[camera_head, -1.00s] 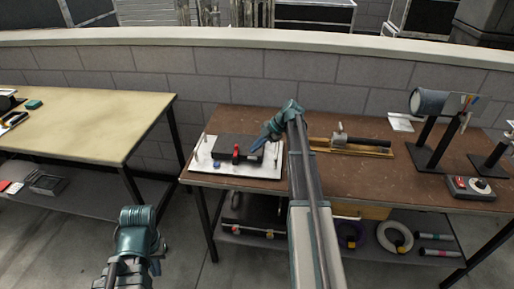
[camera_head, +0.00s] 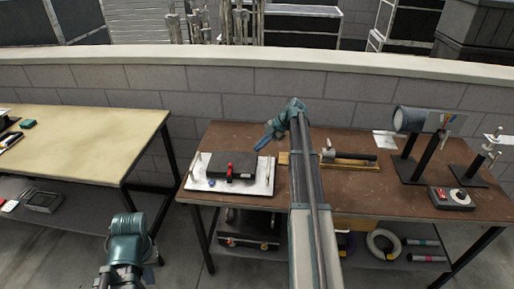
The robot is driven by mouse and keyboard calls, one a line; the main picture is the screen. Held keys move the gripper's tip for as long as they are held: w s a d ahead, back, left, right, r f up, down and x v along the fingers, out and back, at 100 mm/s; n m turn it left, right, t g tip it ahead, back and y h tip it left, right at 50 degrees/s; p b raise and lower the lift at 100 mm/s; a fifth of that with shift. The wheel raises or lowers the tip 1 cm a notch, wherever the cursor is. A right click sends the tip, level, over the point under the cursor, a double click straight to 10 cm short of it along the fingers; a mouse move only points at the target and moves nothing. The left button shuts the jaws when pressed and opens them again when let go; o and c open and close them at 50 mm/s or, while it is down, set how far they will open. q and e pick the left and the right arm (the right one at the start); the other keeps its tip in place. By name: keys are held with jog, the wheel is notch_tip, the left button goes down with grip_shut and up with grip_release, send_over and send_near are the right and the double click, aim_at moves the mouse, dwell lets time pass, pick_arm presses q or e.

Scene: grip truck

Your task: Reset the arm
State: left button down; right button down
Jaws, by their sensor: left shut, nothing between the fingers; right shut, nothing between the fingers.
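My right arm reaches up through the middle of the view. Its teal gripper (camera_head: 264,143) is shut and empty, pointing left near the back right edge of a white board on the brown table. My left arm is low at the left, over the floor between the two tables. Only its teal wrist shows clearly; the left gripper (camera_head: 158,258) is small at its right side, shut, with nothing seen in it.
The white board (camera_head: 199,184) holds a black box (camera_head: 232,167) with a red part. The brown table (camera_head: 385,197) also bears a wooden rail device (camera_head: 350,165), a grey cylinder on a stand (camera_head: 408,120) and a control box (camera_head: 450,198). A beige table (camera_head: 80,145) stands left. A low wall runs behind.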

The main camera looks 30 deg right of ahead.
dwell(0.4)
jog(key=s+a+f+m+g+h, duration=0.1)
jog(key=s+a+f+m+g, duration=0.2)
jog(key=a, duration=1)
jog(key=s+a+m+g+h, duration=0.1)
jog(key=s+a+m, duration=0.35)
jog(key=a, duration=0.75)
jog(key=s+a+m+h, duration=0.2)
jog(key=s+a+m, duration=0.2)
jog(key=s+a, duration=0.4)
jog(key=s+a+f+m+h, duration=0.1)
jog(key=s+a+m+h, duration=0.2)
jog(key=s, duration=1)
jog(key=a+m, duration=0.2)
jog(key=a, duration=0.3)
jog(key=shift+f+h, duration=0.2)
jog(key=shift+h, duration=0.1)
